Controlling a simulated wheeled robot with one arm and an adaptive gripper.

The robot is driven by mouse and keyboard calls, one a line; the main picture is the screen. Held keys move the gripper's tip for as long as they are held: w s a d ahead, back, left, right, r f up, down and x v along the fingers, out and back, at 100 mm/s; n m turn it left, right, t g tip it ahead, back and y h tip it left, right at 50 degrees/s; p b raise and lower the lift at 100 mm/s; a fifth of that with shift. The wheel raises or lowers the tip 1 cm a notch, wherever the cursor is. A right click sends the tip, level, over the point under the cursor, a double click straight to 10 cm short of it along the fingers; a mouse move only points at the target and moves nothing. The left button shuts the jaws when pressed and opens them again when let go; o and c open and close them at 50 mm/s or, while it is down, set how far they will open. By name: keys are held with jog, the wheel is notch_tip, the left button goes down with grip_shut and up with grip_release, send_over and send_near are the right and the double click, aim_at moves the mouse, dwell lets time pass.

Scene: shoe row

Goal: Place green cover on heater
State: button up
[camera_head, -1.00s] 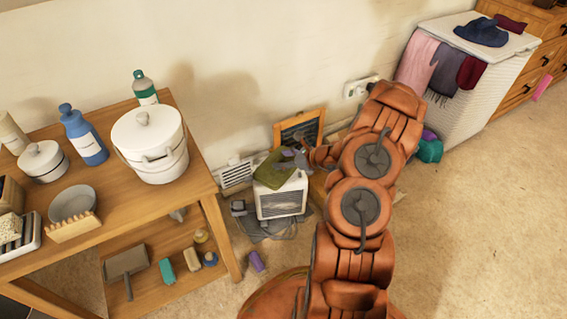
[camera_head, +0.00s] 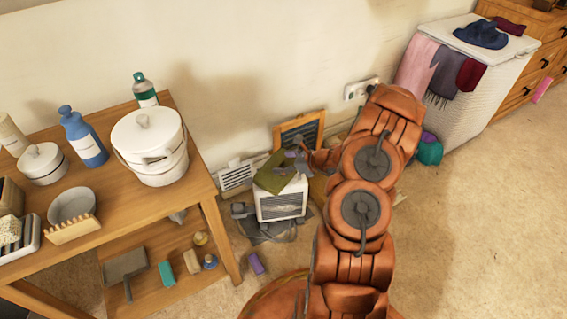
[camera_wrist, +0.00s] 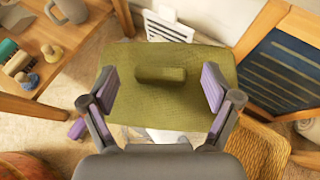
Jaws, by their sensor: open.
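The green cover (camera_wrist: 165,105) is a flat olive-green lid with a raised bar handle in its middle. In the head view the green cover (camera_head: 272,172) lies tilted on top of the white heater (camera_head: 282,204), which has a dark grille on its front. In the wrist view the cover hides most of the heater; a pale part shows below its near edge. My gripper (camera_wrist: 160,95) is open, its purple-padded fingers apart on either side of the handle and not touching it. In the head view my gripper (camera_head: 296,158) is just above the cover's right part.
A wooden table (camera_head: 215,190) with a white lidded pot (camera_head: 150,145) stands to the left. A wood-framed dark panel (camera_head: 300,132) leans near the wall behind the heater. Open floor lies at the right front.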

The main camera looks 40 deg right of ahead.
jog(key=p+v, duration=0.4)
jog(key=v, duration=0.8)
